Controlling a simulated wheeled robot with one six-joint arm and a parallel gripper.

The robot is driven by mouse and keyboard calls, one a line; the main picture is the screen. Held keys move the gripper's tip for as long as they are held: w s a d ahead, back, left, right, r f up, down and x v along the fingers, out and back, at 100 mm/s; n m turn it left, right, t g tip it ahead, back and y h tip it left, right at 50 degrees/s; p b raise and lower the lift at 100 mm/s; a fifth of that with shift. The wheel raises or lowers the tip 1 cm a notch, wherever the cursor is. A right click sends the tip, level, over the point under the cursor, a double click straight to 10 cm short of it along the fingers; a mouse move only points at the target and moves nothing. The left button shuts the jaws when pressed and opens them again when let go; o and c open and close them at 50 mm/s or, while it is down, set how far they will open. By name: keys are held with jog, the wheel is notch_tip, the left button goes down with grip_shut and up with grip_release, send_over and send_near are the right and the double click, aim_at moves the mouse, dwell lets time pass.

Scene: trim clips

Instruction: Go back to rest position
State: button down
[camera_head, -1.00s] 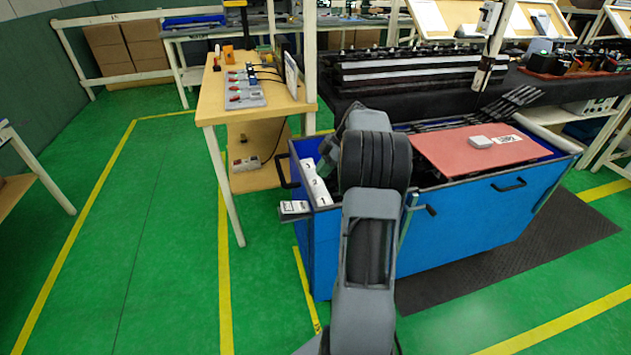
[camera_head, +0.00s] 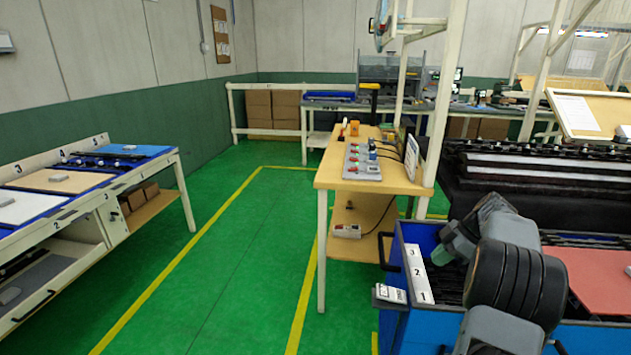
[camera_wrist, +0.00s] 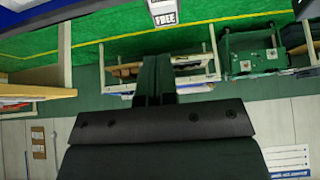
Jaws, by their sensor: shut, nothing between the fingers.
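My gripper (camera_wrist: 154,66) shows in the wrist view, its two dark fingers together with nothing between them. In the head view my arm folds over the left end of a blue cart (camera_head: 425,330) at the lower right; the fingertips cannot be made out there. The wrist view looks upside down, with green floor at the top and the wall at the bottom. No object is held.
A wooden workbench (camera_head: 330,178) with several switches stands left of the cart. A white strip numbered 1 to 3 (camera_head: 418,275) lies at the cart's edge. A slanted rack (camera_head: 85,205) stands at the left. Green floor (camera_head: 210,270) between is clear.

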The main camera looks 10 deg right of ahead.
jog(key=s+a+f+m+g+h+p, duration=0.1)
jog(key=s+a+f+m+h+p, duration=0.25)
jog(key=m, duration=0.95)
jog(key=s+a+r+h+p, duration=0.1)
jog(key=s+a+r, duration=0.3)
jog(key=a, duration=0.4)
jog(key=s+a+r+t+p, duration=0.1)
jog(key=s+a+r+p, duration=0.3)
jog(key=a, duration=0.4)
jog(key=s+a+r+t+h+p, duration=0.1)
jog(key=s+a+r+p, duration=0.1)
jog(key=s+a+r, duration=0.3)
jog(key=shift+a+r+m+h+p, duration=0.4)
jog(key=shift+a+r, duration=0.4)
jog(key=shift+a, duration=0.8)
